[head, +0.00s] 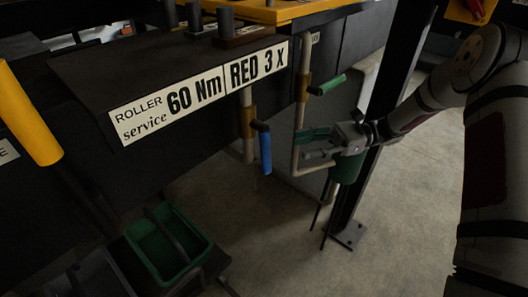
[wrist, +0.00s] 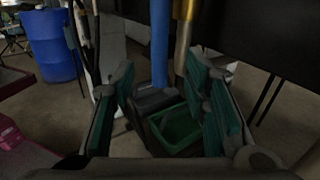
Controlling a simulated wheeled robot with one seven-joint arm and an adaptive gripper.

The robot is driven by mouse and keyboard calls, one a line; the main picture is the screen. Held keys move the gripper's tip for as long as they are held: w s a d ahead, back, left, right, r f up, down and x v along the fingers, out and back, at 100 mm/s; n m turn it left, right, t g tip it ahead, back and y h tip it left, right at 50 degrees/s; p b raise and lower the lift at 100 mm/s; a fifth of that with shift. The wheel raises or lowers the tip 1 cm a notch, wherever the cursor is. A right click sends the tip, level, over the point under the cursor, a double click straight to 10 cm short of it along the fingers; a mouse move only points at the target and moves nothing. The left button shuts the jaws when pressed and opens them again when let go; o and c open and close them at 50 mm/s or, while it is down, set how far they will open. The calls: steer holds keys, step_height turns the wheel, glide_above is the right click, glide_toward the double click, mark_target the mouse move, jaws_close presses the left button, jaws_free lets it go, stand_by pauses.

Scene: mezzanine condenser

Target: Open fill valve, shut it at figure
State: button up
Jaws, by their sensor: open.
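In the head view two lever valves hang on pipes below a dark panel: one has a blue handle (head: 264,148), the other a green handle (head: 326,86). Neither is visibly marked as the fill valve. My gripper (head: 308,144) is open and empty, to the right of the blue handle and below the green one. In the wrist view the blue handle (wrist: 160,45) stands upright between the spread green-padded fingers (wrist: 163,75), ahead of them; no contact shows. A brass-coloured fitting (wrist: 184,10) is just right of it. I see no gauge or readable figure for the fill.
The panel's label (head: 200,92) reads "ROLLER service 60 Nm RED 3 X". A green tray (head: 150,250) sits low at left. A yellow bar (head: 28,115) is at far left. A dark post (head: 385,110) stands close behind my gripper. A blue drum (wrist: 48,45) is at left.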

glide_above(266, 172)
steer(key=shift+w+p, duration=0.4)
steer(key=shift+w, duration=0.05)
jaws_close()
